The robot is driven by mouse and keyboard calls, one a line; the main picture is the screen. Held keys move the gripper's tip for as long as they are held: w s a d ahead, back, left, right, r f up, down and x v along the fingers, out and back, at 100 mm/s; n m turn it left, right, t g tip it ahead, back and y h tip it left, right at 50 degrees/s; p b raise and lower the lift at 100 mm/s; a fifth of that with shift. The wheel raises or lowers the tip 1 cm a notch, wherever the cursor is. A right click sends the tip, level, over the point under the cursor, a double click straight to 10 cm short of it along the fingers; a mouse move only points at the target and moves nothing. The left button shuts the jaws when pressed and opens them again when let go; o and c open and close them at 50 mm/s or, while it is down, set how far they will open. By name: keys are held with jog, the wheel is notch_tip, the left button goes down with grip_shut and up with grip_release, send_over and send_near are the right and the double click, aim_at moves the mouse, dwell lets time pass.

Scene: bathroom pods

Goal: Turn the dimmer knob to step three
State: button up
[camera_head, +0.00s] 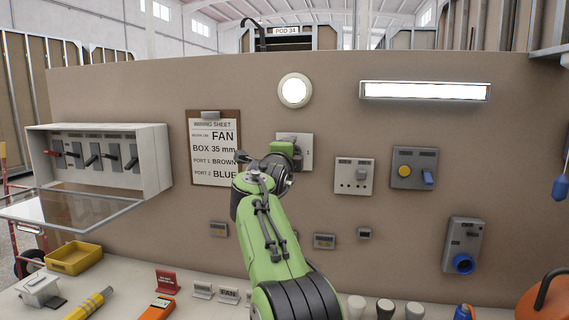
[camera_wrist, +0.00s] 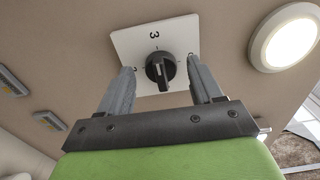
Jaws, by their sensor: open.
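The dimmer's white square plate (camera_wrist: 180,38) is on the wall. It also shows in the head view (camera_head: 307,142), partly behind my arm. Its round dark knob (camera_wrist: 160,68) is in the wrist view, with a raised bar running roughly up and down the picture, slightly tilted. A "3" is printed above the knob in that view; marks at the sides are partly hidden by my fingers. My gripper (camera_wrist: 161,68) is open, one finger on either side of the knob, with gaps visible. In the head view my gripper hides the knob.
A lit round lamp (camera_head: 294,91) is above the plate. A socket panel (camera_head: 354,176) and a grey switch box (camera_head: 414,168) are to the right. A wiring sheet (camera_head: 213,148) hangs to the left, beyond it an open breaker box (camera_head: 154,157). Tools lie on the bench below.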

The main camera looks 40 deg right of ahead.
jog(key=b+v, duration=0.3)
jog(key=v, duration=1.2)
jog(key=s+a+f+n+g+y, duration=0.2)
jog(key=s+a+f+n+y, duration=0.3)
jog(key=s+a+f+n, duration=0.45)
jog(key=s+a+f+n+g+y, duration=0.1)
jog(key=s+a+f+n+y, duration=0.35)
jog(key=s+f+n, duration=0.55)
jog(key=s+a+f+n+g+y, duration=0.2)
jog(key=s+a+f+n+y, duration=0.3)
jog(key=a+f+n, duration=0.6)
notch_tip(320, 180, up, 13)
jog(key=d+m+p, duration=0.2)
jog(key=p, duration=1.3)
jog(key=shift+d, duration=0.2)
jog(key=shift+w+r, duration=0.1)
